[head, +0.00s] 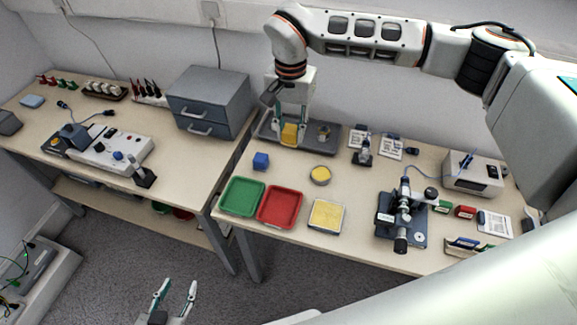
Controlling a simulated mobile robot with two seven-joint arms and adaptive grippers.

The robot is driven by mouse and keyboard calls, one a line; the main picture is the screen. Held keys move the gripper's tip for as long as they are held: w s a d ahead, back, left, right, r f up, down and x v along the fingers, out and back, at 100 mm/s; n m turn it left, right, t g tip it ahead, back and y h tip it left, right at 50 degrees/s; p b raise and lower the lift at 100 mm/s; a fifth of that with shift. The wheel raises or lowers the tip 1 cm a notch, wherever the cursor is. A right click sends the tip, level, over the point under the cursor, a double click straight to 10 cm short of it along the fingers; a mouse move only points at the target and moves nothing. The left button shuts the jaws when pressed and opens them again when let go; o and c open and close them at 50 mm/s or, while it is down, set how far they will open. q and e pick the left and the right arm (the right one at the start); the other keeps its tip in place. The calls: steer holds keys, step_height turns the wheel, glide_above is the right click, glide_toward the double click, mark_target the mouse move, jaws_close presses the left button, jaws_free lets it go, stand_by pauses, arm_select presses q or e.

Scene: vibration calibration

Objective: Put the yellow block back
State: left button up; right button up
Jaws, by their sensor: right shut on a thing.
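The yellow block (289,134) is at the back of the right-hand table, at the grey tray (266,137). My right gripper (290,138) reaches down from above and is shut on the yellow block, its fingers at the block's sides. I cannot tell whether the block rests on the tray or is slightly raised. My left gripper (178,291) is low in front of the tables, open and empty, with its fingers apart.
A microscope (402,215) stands right. Grey drawers (208,101) stand left of the tray.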

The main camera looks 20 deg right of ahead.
mark_target(290, 174)
step_height(290, 174, down, 14)
steer(key=shift+r, duration=0.1)
stand_by(0.4)
steer(key=o, duration=1)
steer(key=shift+c, duration=0.2)
steer(key=shift+w+r, duration=0.1)
steer(key=shift+r, duration=0.3)
step_height(290, 174, up, 11)
steer(key=shift+r, duration=0.15)
